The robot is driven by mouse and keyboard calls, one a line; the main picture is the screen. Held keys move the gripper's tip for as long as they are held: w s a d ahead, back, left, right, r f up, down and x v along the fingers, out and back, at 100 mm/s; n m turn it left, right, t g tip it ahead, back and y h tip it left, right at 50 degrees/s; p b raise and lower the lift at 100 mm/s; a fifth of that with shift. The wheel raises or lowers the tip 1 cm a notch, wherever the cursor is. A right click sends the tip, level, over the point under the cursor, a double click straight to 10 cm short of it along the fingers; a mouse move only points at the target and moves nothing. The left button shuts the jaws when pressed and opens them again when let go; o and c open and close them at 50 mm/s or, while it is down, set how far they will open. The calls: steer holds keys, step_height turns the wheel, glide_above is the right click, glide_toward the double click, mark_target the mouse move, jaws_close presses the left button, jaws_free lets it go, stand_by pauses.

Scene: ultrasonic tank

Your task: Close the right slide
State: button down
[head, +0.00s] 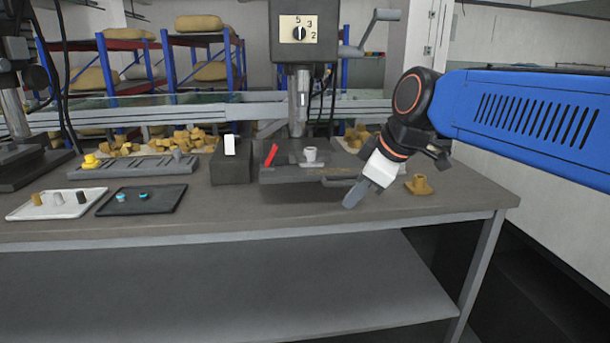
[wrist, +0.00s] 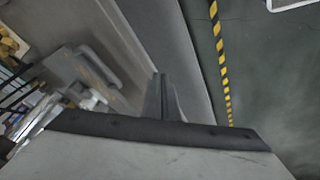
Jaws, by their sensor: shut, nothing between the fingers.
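A grey drill-press base (head: 285,175) stands on the workbench, with a flat plate (head: 338,175) with a tan edge sticking out at its right side. This plate looks like the right slide, but I cannot be sure. In the wrist view, a grey plate with a bar-like handle (wrist: 108,68) shows at left, apart from the fingers. My gripper (head: 355,194) is shut and empty, pointing down and left, just right of the plate and near the bench front. Its closed fingers also show in the wrist view (wrist: 160,98).
A tan fitting (head: 418,185) stands right of my gripper. A red lever (head: 271,155) and pale cup (head: 310,155) are at the press. A dark block (head: 231,165) and two trays, white (head: 72,212) and black (head: 168,206), lie left. The bench front (head: 300,218) is clear.

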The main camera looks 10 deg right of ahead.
steer(key=w+a+r+n+y, duration=0.1)
steer(key=w+a+r+n, duration=0.35)
steer(key=w+r, duration=0.25)
glide_toward(306, 181)
steer(key=w+a+f, duration=0.2)
steer(key=a+f, duration=0.2)
steer(key=f, duration=0.1)
steer(key=shift+n, duration=0.25)
steer(key=w, duration=1.9)
steer(key=shift+w+d, duration=0.15)
steer(key=shift+d, duration=0.2)
steer(key=shift+w+r, duration=0.1)
steer(key=shift+w, duration=0.55)
steer(key=shift+r, duration=0.1)
